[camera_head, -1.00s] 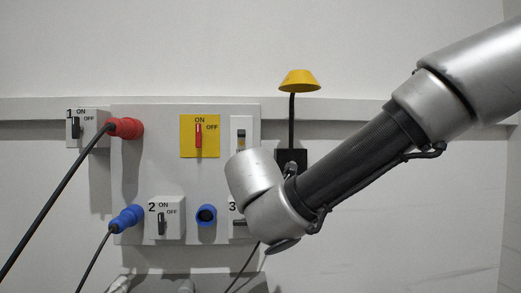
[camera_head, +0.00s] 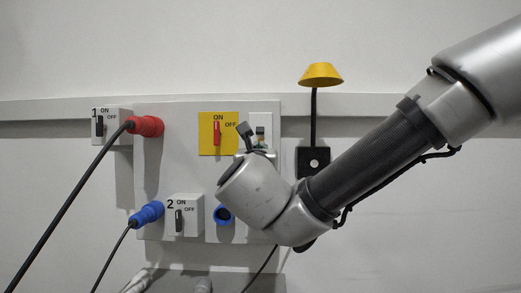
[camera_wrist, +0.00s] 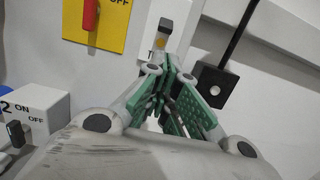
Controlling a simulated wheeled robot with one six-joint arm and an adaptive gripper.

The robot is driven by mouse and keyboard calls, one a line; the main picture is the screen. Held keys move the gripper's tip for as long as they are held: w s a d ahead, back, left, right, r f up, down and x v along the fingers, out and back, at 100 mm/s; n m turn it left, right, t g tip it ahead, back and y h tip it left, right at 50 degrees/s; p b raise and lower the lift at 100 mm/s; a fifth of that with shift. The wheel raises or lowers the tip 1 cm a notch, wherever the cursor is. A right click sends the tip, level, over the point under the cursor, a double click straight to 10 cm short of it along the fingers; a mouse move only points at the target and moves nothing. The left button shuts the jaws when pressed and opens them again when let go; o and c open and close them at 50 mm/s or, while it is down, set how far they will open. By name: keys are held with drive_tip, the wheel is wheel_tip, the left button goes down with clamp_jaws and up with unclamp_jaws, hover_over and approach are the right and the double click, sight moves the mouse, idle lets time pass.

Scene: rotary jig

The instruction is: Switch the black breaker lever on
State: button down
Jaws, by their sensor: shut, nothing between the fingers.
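A white plate (camera_head: 262,120) to the right of the yellow panel carries a small dark lever (camera_head: 260,131), partly hidden by my arm. In the wrist view the dark lever (camera_wrist: 166,25) shows above an orange-yellow spot, beyond my fingertips and apart from them. I cannot tell whether it is on or off. My gripper (camera_wrist: 166,104), with green-padded fingers, is shut and empty, pointing toward the plate below the lever. In the head view my wrist hides most of it.
A red switch (camera_head: 217,133) sits on the yellow panel (camera_head: 205,147). Boxes 1 (camera_head: 117,127) and 2 (camera_head: 190,222) carry black levers. A yellow-topped lamp (camera_head: 321,74) with a black base (camera_head: 312,162) stands right.

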sight(260, 131)
drive_tip(key=w+r, duration=0.1)
drive_tip(key=w, duration=0.8)
drive_tip(key=shift+w+d+r, duration=0.2)
drive_tip(key=shift+w, duration=0.1)
drive_tip(key=shift+s+r+g, duration=0.5)
drive_tip(key=shift+g, duration=0.6)
drive_tip(key=shift+s+a+r+g, duration=0.1)
drive_tip(key=shift+s+r+g, duration=0.2)
drive_tip(key=shift+g, duration=0.25)
drive_tip(key=shift+s+a+r+g, duration=0.15)
drive_tip(key=shift+r+g, duration=0.15)
drive_tip(key=shift+g, duration=0.25)
drive_tip(key=g, duration=0.1)
drive_tip(key=r+g, duration=0.1)
drive_tip(key=shift+s+d+r+g, duration=0.1)
drive_tip(key=shift+s+r+g, duration=0.15)
drive_tip(key=shift+r+g, duration=0.2)
drive_tip(key=shift+g, duration=0.25)
drive_tip(key=shift+d, duration=0.1)
